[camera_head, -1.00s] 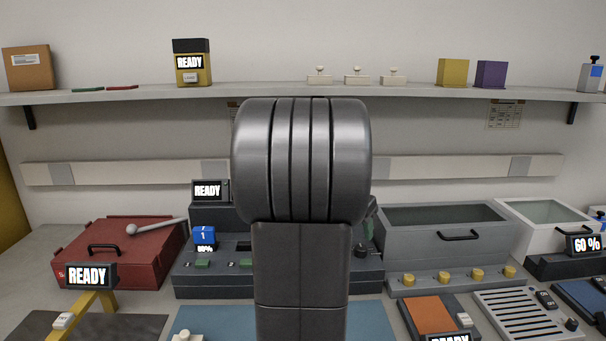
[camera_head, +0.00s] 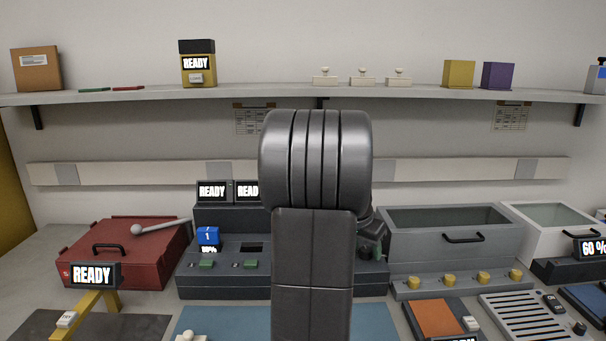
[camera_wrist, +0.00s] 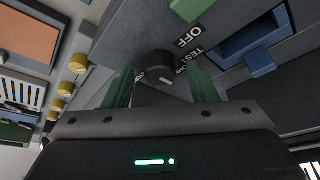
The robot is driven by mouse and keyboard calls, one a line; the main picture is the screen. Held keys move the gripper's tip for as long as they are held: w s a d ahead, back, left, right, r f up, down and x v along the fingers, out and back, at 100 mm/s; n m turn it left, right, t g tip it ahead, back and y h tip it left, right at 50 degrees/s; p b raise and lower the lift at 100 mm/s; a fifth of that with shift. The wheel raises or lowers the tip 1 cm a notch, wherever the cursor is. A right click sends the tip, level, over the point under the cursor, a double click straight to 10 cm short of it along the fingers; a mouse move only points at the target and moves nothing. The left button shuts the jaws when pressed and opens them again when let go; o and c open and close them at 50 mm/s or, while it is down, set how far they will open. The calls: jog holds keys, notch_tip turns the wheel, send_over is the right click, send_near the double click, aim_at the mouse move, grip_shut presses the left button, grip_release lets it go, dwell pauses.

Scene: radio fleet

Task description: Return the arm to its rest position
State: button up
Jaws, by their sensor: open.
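My arm stands up in the middle of the head view and hides part of the dark device behind it. My gripper (camera_wrist: 162,92) shows in the wrist view with its two green fingers apart and nothing between them. Beyond the fingers is a black knob (camera_wrist: 160,67) on the dark device (camera_wrist: 225,50), beside the words OFF and TEST. I cannot tell whether the fingers touch the device. In the head view the gripper is mostly hidden behind my arm, with only a dark part showing at its right side.
A red toolbox (camera_head: 110,262) stands at left of the dark device, and a grey bin (camera_head: 450,245) with yellow knobs at right. A yellow stand (camera_head: 92,305) with a READY screen is front left. A shelf (camera_head: 270,93) runs above. A blue mat (camera_head: 235,320) lies in front.

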jog(key=p+v, duration=0.2)
jog(key=v, duration=1.2)
jog(key=b+x, duration=0.2)
jog(key=x, duration=1.2)
jog(key=shift+f, duration=0.15)
jog(key=shift+r+n+t+y+p, duration=0.1)
jog(key=shift+n+t+y+p, duration=0.2)
jog(key=shift+n, duration=0.6)
jog(key=shift+r+n+t+y+p, duration=0.1)
jog(key=shift+n+t+y+p, duration=0.2)
jog(key=shift+n, duration=0.6)
jog(key=shift+s+d+f+n+y, duration=0.15)
jog(key=shift+n+y, duration=0.35)
jog(key=shift+n, duration=0.75)
jog(key=shift+w+d+r+n+y, duration=0.1)
jog(key=shift+n+y, duration=0.4)
jog(key=shift+n, duration=0.75)
jog(key=p+v, duration=0.1)
jog(key=v, duration=1.2)
jog(key=shift+s+r, duration=0.2)
jog(key=shift+a, duration=0.1)
